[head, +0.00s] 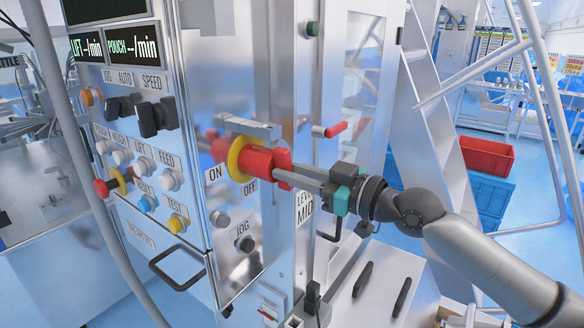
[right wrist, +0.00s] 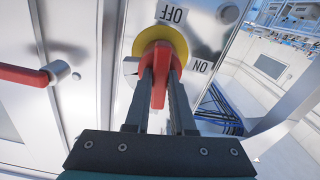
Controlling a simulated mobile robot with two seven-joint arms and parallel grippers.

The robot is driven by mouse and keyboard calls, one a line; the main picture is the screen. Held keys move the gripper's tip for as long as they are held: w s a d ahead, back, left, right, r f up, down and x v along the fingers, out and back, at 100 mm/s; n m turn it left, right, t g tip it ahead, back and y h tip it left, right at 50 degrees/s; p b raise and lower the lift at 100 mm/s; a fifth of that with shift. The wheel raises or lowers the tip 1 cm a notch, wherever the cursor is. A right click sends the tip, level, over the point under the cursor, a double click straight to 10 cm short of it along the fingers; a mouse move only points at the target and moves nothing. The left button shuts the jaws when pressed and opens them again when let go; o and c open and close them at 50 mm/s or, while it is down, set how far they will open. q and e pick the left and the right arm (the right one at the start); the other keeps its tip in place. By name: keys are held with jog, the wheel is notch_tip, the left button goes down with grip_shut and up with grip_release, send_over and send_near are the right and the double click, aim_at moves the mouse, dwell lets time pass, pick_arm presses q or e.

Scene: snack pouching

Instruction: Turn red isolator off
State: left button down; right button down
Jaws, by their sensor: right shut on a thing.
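The red isolator (head: 257,161) is a red rotary knob on a yellow round plate (head: 236,158), on the machine's metal panel. An ON label (head: 215,174) sits at its lower left and an OFF label (head: 251,187) below it. My right gripper (head: 287,175) reaches in from the right and is shut on the knob's red handle. In the right wrist view, the handle (right wrist: 159,80) stands upright between the two fingers (right wrist: 161,86), with OFF above and ON at the right. My left gripper is not in view.
A red-handled door latch (head: 336,129) is close above my right gripper. A control panel with buttons and black switches (head: 149,118) is at the left, with a red emergency-stop button (head: 103,187). A metal ladder frame (head: 430,130) and red crate (head: 487,154) are at the right.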

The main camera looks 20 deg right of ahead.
jog(key=shift+m, duration=0.9)
jog(key=c, duration=0.8)
grip_release()
jog(key=shift+o, duration=0.2)
jog(key=shift+s+d, duration=0.1)
jog(key=b+v, duration=0.8)
jog(key=v, duration=0.7)
